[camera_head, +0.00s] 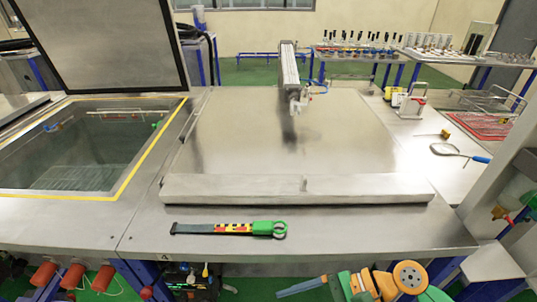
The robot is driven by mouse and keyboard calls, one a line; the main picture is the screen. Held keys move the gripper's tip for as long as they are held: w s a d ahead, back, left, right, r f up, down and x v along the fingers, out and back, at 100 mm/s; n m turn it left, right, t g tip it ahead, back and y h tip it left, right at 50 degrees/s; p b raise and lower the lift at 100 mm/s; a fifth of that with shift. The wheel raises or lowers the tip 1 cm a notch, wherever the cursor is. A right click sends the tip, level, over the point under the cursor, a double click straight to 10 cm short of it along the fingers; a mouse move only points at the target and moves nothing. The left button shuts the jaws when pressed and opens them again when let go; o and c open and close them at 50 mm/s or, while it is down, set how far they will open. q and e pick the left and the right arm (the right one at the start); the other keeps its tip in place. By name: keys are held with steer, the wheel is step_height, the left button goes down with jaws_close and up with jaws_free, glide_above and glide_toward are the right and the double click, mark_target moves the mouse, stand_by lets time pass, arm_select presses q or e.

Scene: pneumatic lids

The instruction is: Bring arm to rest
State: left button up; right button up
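I cannot make out either gripper in the head view. Orange and green jointed parts (385,283) show at the bottom right edge, with a flat blue-grey piece (302,287) reaching left; I cannot tell whether they are part of my arm. The right metal lid (240,140) lies flat and closed, with a pneumatic cylinder (290,72) standing at its back. The left lid (105,35) is raised above an open tank (85,150) with a yellow rim.
A tool with a green ring end (265,228) lies on the front ledge. A tool with a blue handle (455,152) and a yellow-grey device (397,95) lie on the right bench. Benches with several bottles (365,50) stand behind. A light post (497,180) rises at right.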

steer(key=s+f+n+t+h, duration=0.3)
steer(key=s+f+n+h, duration=0.15)
steer(key=f+n, duration=0.45)
steer(key=s+d+n+t+h, duration=0.1)
steer(key=s+d+n+h, duration=0.1)
steer(key=d+n+h, duration=0.75)
step_height(320, 180, down, 18)
steer(key=s+d+m+g+y, duration=0.1)
steer(key=s+d+m+y, duration=0.1)
steer(key=m, duration=0.2)
steer(key=s+d+f+g, duration=0.1)
steer(key=s+d+f, duration=0.1)
steer(key=s+f, duration=0.8)
steer(key=shift+s+d+n, duration=0.15)
steer(key=shift+s+n, duration=0.2)
steer(key=shift+s, duration=0.75)
